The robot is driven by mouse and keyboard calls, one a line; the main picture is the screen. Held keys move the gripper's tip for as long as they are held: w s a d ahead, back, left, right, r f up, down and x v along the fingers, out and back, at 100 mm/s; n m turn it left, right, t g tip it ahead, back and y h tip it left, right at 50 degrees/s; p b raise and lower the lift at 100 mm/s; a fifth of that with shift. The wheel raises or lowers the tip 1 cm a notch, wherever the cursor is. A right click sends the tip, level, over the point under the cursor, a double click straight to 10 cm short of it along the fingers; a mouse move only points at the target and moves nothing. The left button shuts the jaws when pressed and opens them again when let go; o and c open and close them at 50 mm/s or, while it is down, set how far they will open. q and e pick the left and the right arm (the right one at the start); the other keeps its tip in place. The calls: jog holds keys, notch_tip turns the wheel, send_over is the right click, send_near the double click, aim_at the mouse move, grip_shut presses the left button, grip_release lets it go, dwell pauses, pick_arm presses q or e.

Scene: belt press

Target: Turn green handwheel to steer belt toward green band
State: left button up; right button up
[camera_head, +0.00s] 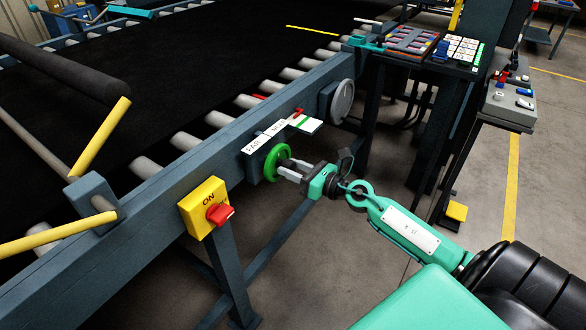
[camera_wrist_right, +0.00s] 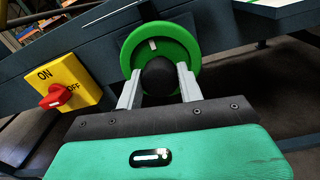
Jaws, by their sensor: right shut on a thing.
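The green handwheel (camera_head: 277,163) is mounted on the side of the blue-grey belt frame and also shows in the wrist view (camera_wrist_right: 190,47). My right gripper (camera_head: 284,170) is shut on it, coming from the right. The black belt (camera_head: 150,75) lies over grey rollers. A white plate with a green band (camera_head: 305,123) sits on the frame above the wheel, beside a small red pointer (camera_head: 297,112). My left gripper is out of view.
A yellow switch box (camera_head: 203,208) with a red knob, marked ON and OFF, is left of the wheel. A grey round disc (camera_head: 341,101) is to its right. A control panel (camera_head: 510,103) and small tray (camera_head: 411,40) stand at the right. Floor below the wheel is partly crossed by frame legs.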

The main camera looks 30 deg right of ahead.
jog(key=m+p, duration=0.1)
jog(key=m, duration=0.1)
jog(key=shift+r+m+p, duration=0.1)
jog(key=shift+m+p, duration=0.2)
jog(key=shift+p, duration=0.1)
jog(key=m+p, duration=0.2)
jog(key=m, duration=0.1)
jog(key=shift+m, duration=0.3)
jog(key=m+p, duration=0.2)
jog(key=m, duration=0.2)
jog(key=shift+m+p, duration=0.35)
jog(key=shift+m, duration=0.05)
jog(key=m+p, duration=0.2)
jog(key=m, duration=0.2)
jog(key=shift+t, duration=0.3)
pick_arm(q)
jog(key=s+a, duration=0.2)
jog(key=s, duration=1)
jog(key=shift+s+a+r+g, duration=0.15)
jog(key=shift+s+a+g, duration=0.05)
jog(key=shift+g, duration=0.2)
pick_arm(e)
jog(key=shift+m, duration=0.4)
pick_arm(q)
jog(key=shift+p, duration=0.35)
pick_arm(e)
jog(key=shift+f, duration=0.2)
jog(key=o, duration=1)
